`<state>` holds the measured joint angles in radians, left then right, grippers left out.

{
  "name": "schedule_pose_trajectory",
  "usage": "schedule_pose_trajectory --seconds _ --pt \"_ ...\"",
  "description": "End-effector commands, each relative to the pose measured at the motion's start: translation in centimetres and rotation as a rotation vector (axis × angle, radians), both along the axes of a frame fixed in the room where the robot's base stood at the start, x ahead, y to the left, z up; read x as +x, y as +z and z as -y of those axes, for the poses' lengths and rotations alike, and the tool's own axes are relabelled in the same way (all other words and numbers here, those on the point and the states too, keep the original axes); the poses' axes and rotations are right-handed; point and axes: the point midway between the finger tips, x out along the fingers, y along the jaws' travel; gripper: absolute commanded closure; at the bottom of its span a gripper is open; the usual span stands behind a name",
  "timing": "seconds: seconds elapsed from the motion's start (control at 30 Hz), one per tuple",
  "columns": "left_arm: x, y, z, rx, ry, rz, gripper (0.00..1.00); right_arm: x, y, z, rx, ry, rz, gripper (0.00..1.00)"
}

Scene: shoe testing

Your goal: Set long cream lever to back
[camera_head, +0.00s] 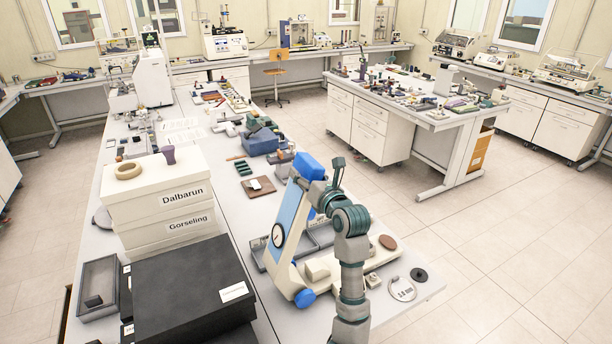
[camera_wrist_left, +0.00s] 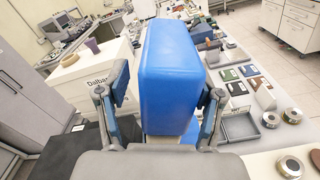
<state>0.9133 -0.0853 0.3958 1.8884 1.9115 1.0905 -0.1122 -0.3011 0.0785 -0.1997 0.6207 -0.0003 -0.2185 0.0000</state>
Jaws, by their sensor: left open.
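A testing device with a cream base (camera_head: 345,268) stands on the near bench in the head view. A long cream sloping arm (camera_head: 282,272) rises from it, with a light blue panel, a round dial and a blue knob (camera_head: 304,298) at its foot. I cannot pick out a separate lever with certainty. A blue block (camera_head: 308,165) tops the arm. My left gripper (camera_head: 326,183) is close by it on the right. In the left wrist view, the blue block (camera_wrist_left: 172,80) stands between the open fingers, with gaps on both sides. My right gripper is not in view.
White boxes (camera_head: 160,212) labelled Dalbarun and Gorseling and a black box (camera_head: 190,290) stand left of the device. Grey trays (camera_head: 322,236) lie behind it. Open floor lies right of the bench.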

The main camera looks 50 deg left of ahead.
Motion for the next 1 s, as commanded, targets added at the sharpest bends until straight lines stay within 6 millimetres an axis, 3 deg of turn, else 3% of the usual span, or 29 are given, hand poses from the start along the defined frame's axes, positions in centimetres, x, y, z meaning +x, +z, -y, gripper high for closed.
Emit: schedule_pose_trajectory --seconds 0.5,0.63,1.0 --pt "-2.9 -0.2 9.3 -0.004 -0.001 -0.001 0.33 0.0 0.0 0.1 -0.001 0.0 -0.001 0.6" --pt "-3.3 -0.2 10.5 -0.004 0.0 0.001 0.33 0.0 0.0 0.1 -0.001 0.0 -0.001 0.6" --pt "-3.4 -0.2 10.8 -0.004 0.003 0.0 0.33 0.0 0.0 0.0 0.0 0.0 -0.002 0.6"
